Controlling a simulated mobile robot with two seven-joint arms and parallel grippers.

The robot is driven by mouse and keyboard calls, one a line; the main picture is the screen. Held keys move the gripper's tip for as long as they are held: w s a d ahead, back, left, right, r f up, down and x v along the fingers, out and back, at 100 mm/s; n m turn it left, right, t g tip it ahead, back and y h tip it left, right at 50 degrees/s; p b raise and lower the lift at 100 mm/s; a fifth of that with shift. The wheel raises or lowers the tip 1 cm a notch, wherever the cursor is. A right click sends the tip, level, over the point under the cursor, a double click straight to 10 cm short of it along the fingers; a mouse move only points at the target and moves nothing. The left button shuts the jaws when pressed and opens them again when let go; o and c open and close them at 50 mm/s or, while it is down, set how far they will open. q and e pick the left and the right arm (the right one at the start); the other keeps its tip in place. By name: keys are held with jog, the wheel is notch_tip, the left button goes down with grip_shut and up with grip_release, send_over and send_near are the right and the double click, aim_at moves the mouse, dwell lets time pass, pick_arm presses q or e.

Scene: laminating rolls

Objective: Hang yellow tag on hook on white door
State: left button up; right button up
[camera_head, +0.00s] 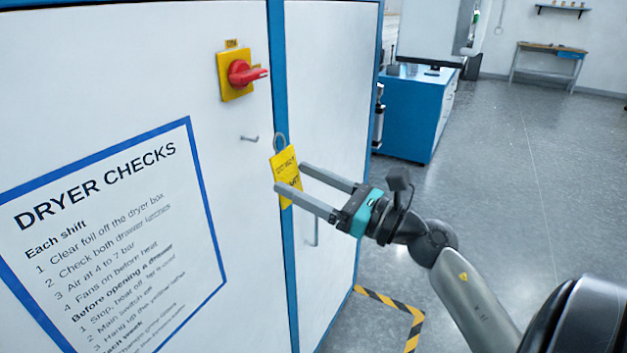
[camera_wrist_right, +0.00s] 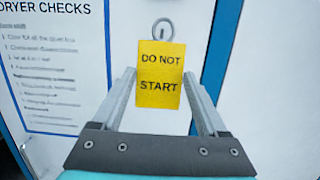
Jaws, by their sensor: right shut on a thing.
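The yellow tag (camera_head: 287,172) with a grey ring on top is between the fingertips of my right gripper (camera_head: 302,188), which is shut on it. In the right wrist view the tag (camera_wrist_right: 160,75) reads "DO NOT START" and hangs upright between the fingers (camera_wrist_right: 160,95), its ring above it. The hook (camera_head: 249,138) is a small metal peg on the white door (camera_head: 232,180), to the left of the tag and slightly higher than it in the head view. The tag appears apart from the hook. My left gripper is not in view.
A red rotary switch on a yellow plate (camera_head: 238,75) sits above the hook. A blue-framed "DRYER CHECKS" sign (camera_head: 110,230) is on the door at left. A blue post (camera_head: 281,110) stands behind the tag. A blue cabinet (camera_head: 412,112) is farther back; open floor lies right.

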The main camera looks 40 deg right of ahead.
aim_at(290, 181)
jog(key=shift+w+a+f+p, duration=0.1)
jog(key=shift+w+a+p, duration=0.25)
jog(key=shift+w, duration=0.6)
jog(key=shift+w+a+p, duration=0.1)
jog(key=shift+w+a, duration=0.35)
jog(key=shift+w, duration=0.5)
jog(key=shift+w+a+f+b, duration=0.35)
jog(key=shift+w+f, duration=0.2)
jog(key=shift+w, duration=0.1)
jog(key=o, duration=1.2)
jog(key=shift+o, duration=0.2)
jog(key=shift+d, duration=0.1)
